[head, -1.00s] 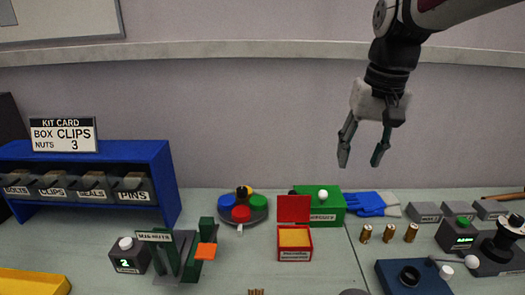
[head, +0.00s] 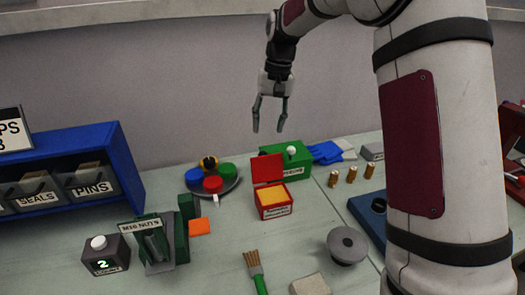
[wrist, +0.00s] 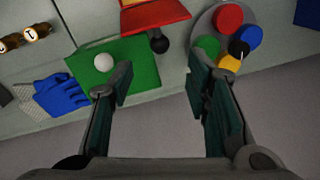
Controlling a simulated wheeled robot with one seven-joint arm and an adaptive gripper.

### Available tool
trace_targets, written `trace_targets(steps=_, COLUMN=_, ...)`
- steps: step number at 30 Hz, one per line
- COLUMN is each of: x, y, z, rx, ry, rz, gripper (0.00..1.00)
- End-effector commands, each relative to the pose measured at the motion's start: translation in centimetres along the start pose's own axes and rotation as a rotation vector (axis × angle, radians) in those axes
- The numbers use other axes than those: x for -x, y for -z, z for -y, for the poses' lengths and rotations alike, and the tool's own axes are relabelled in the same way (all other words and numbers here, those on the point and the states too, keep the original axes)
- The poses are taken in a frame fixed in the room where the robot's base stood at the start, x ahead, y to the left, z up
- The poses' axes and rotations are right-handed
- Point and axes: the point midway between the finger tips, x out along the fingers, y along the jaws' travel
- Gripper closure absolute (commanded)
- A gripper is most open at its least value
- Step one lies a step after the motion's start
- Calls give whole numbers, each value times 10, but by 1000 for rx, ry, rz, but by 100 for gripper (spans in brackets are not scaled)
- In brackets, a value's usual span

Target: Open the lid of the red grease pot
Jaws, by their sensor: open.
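The red grease pot (head: 275,207) stands on the bench in the head view, with yellow grease showing inside. Its red lid (head: 267,168) stands raised at the back edge, so the pot is open. In the wrist view the lid (wrist: 152,15) shows at the top edge with a dark round knob (wrist: 159,45). My gripper (head: 268,130) is open and empty, in the air above and behind the pot. It touches nothing. In the wrist view its two fingers (wrist: 160,85) are spread wide.
A green box (head: 298,160) with a white knob stands right behind the pot. A round tray (head: 228,186) with coloured caps is at its left. Blue gloves (head: 326,152) and brass cylinders (head: 342,175) lie right.

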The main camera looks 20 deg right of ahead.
Motion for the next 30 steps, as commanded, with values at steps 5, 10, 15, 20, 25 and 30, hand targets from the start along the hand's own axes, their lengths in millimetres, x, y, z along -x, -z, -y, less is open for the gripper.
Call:
trace_targets(steps=5, x=-37, y=-1, z=0, rx=0, ry=-1, rz=4, gripper=56)
trace_targets(steps=10, x=-67, y=-1, z=0, rx=1, ry=-1, rz=2, gripper=56)
trace_targets(steps=15, x=-87, y=-1, z=0, rx=1, ry=-1, rz=1, gripper=56)
trace_targets(steps=20, x=-95, y=0, z=0, rx=1, ry=0, rz=-1, gripper=56)
trace_targets(steps=25, x=-96, y=0, z=0, rx=1, ry=0, rz=-1, gripper=56)
trace_targets(steps=30, x=-96, y=0, z=0, rx=1, ry=0, rz=-1, gripper=70)
